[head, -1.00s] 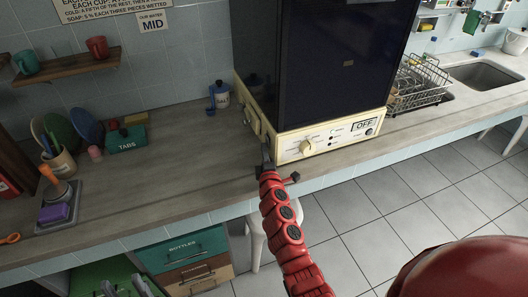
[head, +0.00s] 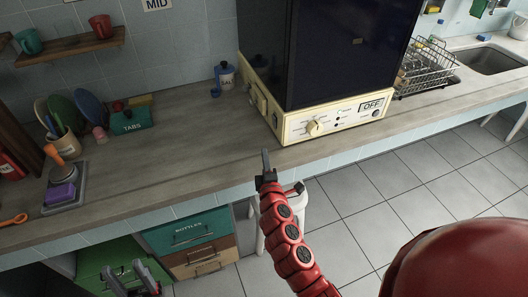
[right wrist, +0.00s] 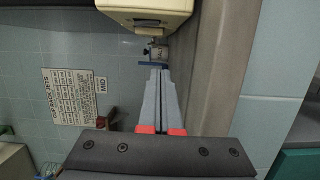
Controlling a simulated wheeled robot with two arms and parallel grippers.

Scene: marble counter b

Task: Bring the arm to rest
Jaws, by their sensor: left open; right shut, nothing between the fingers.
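My right arm, red, reaches up from the lower middle of the head view. Its gripper (head: 265,160) is shut and empty, over the counter's front edge, just left of and apart from the front corner of the machine (head: 325,120). In the right wrist view the shut fingers (right wrist: 160,75) lie side by side with nothing between them, and the machine's cream base (right wrist: 145,12) shows above them. My left gripper (head: 132,280) is open and empty at the bottom left, in front of the counter by the drawers.
The machine has a cream dial panel and an OFF display (head: 371,106). The counter (head: 170,155) is bare left of it. Farther left are a TABS box (head: 133,120), a utensil pot (head: 65,143) and a tray with a purple sponge (head: 60,193). Drawers (head: 188,237) and a white stool stand below.

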